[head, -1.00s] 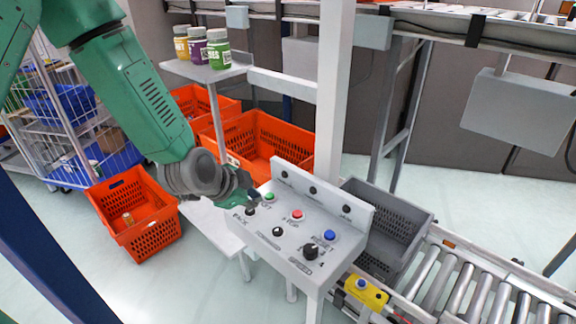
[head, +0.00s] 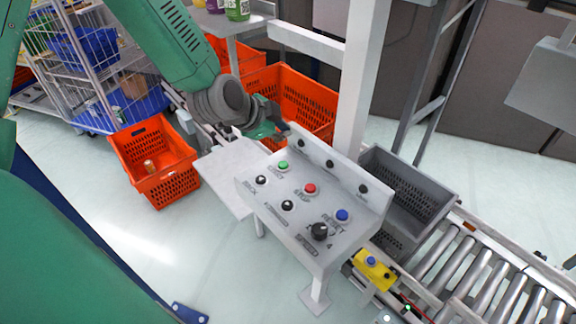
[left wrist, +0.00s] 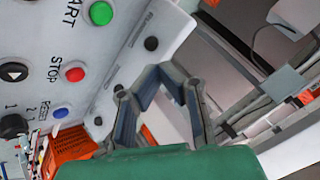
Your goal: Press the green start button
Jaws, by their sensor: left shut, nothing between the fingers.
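The green start button (head: 283,166) is on the upper left of the sloped white control panel (head: 262,201), fully visible. It also shows near the top of the left wrist view (left wrist: 101,13). My left gripper (head: 281,132) is shut and empty, above and behind the panel's left end in the head view, apart from the button. In the left wrist view its fingers (left wrist: 160,72) meet to the right of and below the green button. My right gripper is not in view.
The red stop button (head: 310,189), blue reset button (head: 342,215) and black knobs share the panel. A raised back edge with black studs runs behind them. A grey tote (head: 408,200) and roller conveyor (head: 470,268) stand right; an orange tote (head: 150,160) stands left.

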